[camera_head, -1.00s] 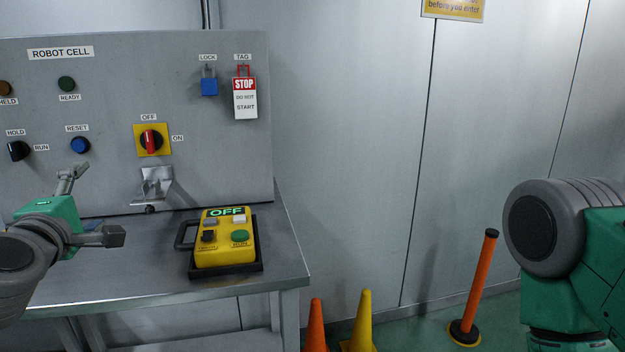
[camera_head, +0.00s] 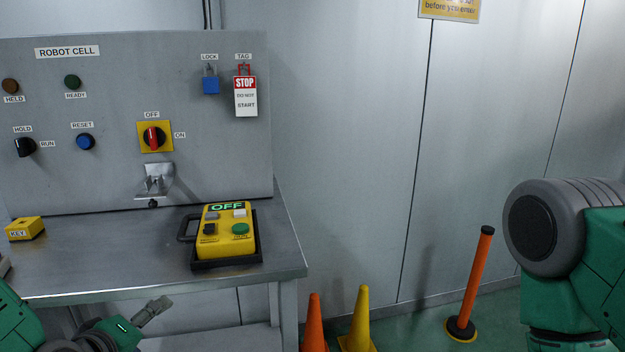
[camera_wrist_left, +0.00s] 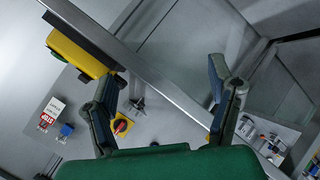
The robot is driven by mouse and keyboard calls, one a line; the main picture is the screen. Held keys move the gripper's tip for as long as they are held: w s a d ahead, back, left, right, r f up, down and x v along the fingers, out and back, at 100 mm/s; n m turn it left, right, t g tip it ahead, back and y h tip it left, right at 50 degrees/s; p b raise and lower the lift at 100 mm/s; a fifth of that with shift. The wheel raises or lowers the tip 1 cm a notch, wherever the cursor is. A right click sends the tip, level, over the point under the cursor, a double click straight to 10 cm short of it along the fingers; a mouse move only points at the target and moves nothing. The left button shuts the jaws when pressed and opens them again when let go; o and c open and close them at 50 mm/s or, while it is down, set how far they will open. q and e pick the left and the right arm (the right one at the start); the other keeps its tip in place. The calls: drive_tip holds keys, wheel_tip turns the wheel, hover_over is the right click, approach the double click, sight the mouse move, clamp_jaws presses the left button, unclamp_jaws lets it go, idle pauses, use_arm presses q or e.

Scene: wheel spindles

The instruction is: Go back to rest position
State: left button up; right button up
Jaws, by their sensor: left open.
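My left gripper (camera_head: 148,312) is at the lower left of the head view, below and in front of the bench's front edge. In the left wrist view its two fingers (camera_wrist_left: 165,100) stand apart with nothing between them. The grey control panel (camera_head: 110,180) labelled ROBOT CELL stands at the back of the bench, with a red rotary switch (camera_head: 153,137) on a yellow plate. A yellow pendant box (camera_head: 226,245) showing OFF lies on the bench in a black frame. My right gripper is not in view; only part of my right arm shows at the right edge.
The metal bench (camera_head: 130,262) has a yellow KEY box (camera_head: 26,229) at its left. A blue lock (camera_head: 211,85) and a STOP tag (camera_head: 245,96) hang on the panel. An orange cone (camera_head: 314,325), a yellow cone (camera_head: 361,320) and an orange post (camera_head: 471,285) stand on the floor to the right.

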use_arm(q)
drive_tip(key=s+d+f+m+g, duration=0.3)
drive_tip(key=s+f+m+g, duration=0.15)
drive_tip(key=s+f, duration=0.5)
drive_tip(key=s+a+f+m+g, duration=0.1)
drive_tip(key=s+f+m+g, duration=0.2)
drive_tip(key=s+f, duration=0.3)
drive_tip(key=s+a+f+m+g, duration=0.1)
drive_tip(key=s+f+m+g, duration=0.2)
drive_tip(key=s+f, duration=0.4)
drive_tip(key=s+m, duration=0.1)
drive_tip(key=s, duration=0.4)
drive_tip(key=shift+a+f+g, duration=0.15)
drive_tip(key=shift+f+g, duration=0.15)
drive_tip(key=shift+g, duration=0.05)
